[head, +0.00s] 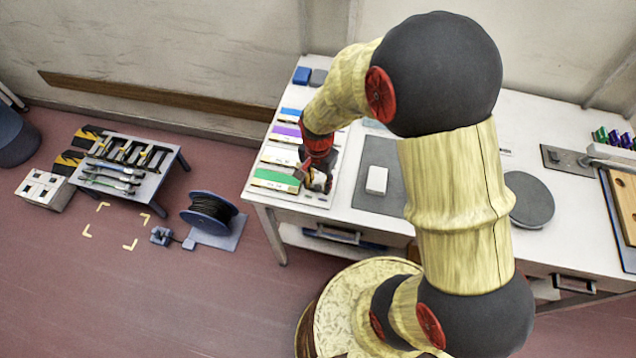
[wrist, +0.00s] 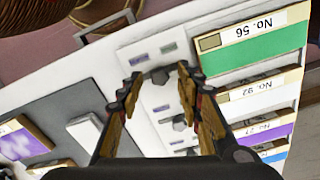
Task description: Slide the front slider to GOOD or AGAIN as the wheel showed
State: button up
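A pale slider panel (wrist: 150,50) lies on the white table in the wrist view. Several grey knobs sit along it. The front knob (wrist: 160,76) is closest to the table's front edge, with two small labels near it, too small to read. My gripper (wrist: 161,82) is open, its fingertips on either side of this knob; I cannot tell whether they touch it. In the head view my gripper (head: 318,180) is low over the table's left end, hiding most of the panel. I cannot make out a wheel showing a result.
Beside the panel is a row of coloured strips, including a green one (head: 276,180) marked No. 56. A white block (head: 377,180) lies on a grey mat (head: 372,203). A round grey disc (head: 530,200) is farther right. A cable reel (head: 209,213) stands on the floor.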

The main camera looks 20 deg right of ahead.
jog(key=c, duration=0.3)
grip_shut()
dwell(0.7)
